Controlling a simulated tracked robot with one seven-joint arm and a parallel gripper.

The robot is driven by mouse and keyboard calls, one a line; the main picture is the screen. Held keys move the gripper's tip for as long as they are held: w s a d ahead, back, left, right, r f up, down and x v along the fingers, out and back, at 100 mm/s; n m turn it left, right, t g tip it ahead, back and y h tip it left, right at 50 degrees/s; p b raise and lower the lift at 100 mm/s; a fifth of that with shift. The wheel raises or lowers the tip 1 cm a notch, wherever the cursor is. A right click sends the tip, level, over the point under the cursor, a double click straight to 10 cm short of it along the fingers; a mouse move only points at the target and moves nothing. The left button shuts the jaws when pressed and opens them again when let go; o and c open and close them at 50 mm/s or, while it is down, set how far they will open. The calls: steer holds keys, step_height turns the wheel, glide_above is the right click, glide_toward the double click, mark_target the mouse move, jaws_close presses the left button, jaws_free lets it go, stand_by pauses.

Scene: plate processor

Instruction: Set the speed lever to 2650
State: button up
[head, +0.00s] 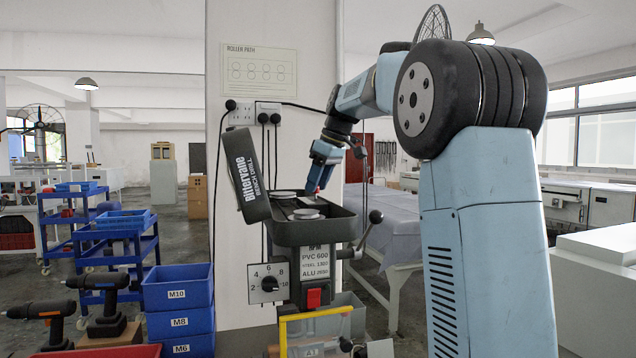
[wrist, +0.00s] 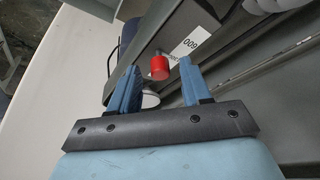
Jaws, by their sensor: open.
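The bench drill (head: 312,234) stands ahead with its lid (head: 246,175) tipped open to the left. Its front label (head: 318,257) lists PVC 600, STEEL 1300 and ALU, whose figure looks like 2650. In the wrist view a red knob (wrist: 159,67), which looks like the speed lever's, shows between the fingertips of my gripper (wrist: 160,72). A white tag reading 600 (wrist: 198,41), upside down, lies just beyond the knob. My gripper (head: 317,183) points down at the back right of the open housing. The fingers are apart; contact with the knob cannot be told.
Pale pulley discs (head: 306,214) sit in the open housing. A crank handle with a black ball (head: 375,217) sticks out right. A numbered dial (head: 268,284) and a red switch (head: 313,298) are on the front. Blue bins (head: 178,290) stand left.

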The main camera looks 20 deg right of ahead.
jaws_close()
stand_by(0.5)
